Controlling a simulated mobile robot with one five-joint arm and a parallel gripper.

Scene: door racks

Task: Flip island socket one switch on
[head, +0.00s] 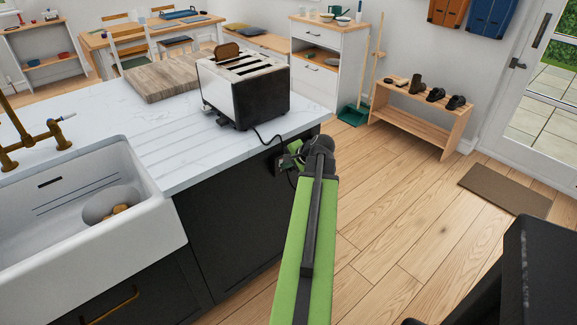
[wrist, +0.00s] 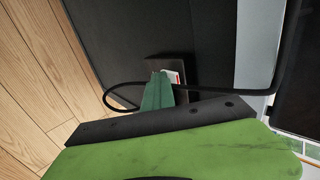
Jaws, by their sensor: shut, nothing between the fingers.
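The island socket (wrist: 168,63) is a small dark plate on the black island side panel in the wrist view. A small red and white part (wrist: 174,77) shows on it beside my fingertips, perhaps a switch. My gripper (wrist: 157,80) is shut and empty, with its green fingers right in front of the socket, covering much of it. I cannot tell whether they touch it. In the head view my gripper (head: 294,155) is at the island's end, below the countertop, and the socket (head: 281,164) is partly hidden behind it. The switch position cannot be read.
A black cord (wrist: 112,97) loops beside my fingers in the wrist view. In the head view it runs from the toaster (head: 243,88) over the edge of the white countertop (head: 150,140). A sink (head: 90,215) is at left. The wood floor (head: 400,235) right of the island is clear.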

